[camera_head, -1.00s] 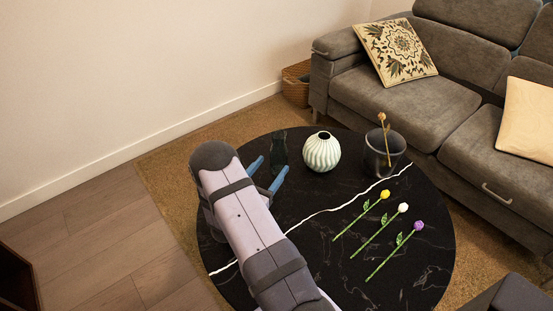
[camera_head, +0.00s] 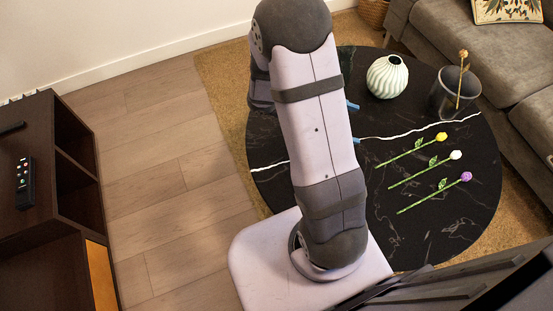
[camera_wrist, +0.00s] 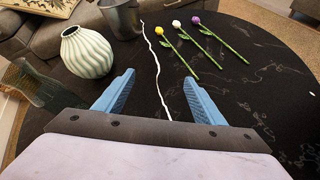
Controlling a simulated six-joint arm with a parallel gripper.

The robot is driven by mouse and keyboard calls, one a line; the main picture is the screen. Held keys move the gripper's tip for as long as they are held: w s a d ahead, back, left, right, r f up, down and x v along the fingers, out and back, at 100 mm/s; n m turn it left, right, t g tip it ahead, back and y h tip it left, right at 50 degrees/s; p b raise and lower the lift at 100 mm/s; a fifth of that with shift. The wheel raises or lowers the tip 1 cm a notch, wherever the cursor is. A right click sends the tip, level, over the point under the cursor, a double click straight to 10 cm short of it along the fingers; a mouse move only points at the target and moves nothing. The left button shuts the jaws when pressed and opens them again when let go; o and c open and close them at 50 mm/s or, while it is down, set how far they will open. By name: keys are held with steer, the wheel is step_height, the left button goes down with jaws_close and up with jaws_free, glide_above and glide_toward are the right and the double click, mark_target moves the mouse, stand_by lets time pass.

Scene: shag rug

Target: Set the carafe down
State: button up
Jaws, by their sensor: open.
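The carafe (camera_wrist: 38,86) is dark, see-through glass. In the head view only the blue fingertips (camera_head: 355,122) show past my arm, over the table.
On the table (camera_head: 440,225) stand the ribbed vase (camera_head: 387,77) and a grey pot (camera_head: 447,100) holding a flower stem. Three flowers lie in a row: yellow (camera_head: 418,147), white (camera_head: 425,170) and purple (camera_head: 435,192). A sofa (camera_head: 460,40) borders the far right. The table's near right is clear.

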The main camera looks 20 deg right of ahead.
steer(key=s+a+m+t+y, duration=0.2)
steer(key=a+m+y, duration=0.3)
steer(key=a, duration=0.6)
steer(key=s+a+m+t+y, duration=0.1)
steer(key=a+m+y, duration=0.4)
steer(key=a, duration=0.6)
steer(key=shift+s+a+r+m+t+y, duration=0.3)
steer(key=shift+s+r+t+y, duration=0.1)
steer(key=shift+y, duration=0.4)
step_height(320, 180, up, 35)
steer(key=p, duration=3.4)
steer(key=shift+f+p, duration=0.15)
steer(key=shift+p, duration=0.2)
